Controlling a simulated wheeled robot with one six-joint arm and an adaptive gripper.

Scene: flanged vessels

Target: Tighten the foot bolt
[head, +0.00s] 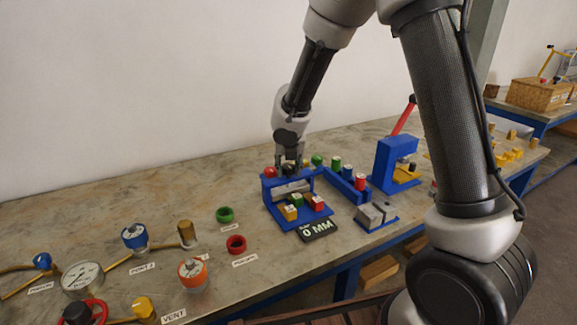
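My gripper (290,170) points down at the back edge of a blue fixture (269,198) on the bench. Its fingers are small and dark here, and I cannot tell whether they are open or hold anything. The fixture carries a grey metal piece (292,188) and small capped blocks at its front, including a yellow one (289,212) and a red one (318,203). A red cap (270,172) sits at its back left, beside the gripper. I cannot make out which part is the foot bolt. A black display (317,230) in front reads "0 MM".
A blue rail (346,188) with coloured caps and a blue press (391,160) with a red lever (404,118) stand to the right. A grey block (376,215) lies before them. Gauges (82,276), valves and loose red and green rings (236,244) occupy the left.

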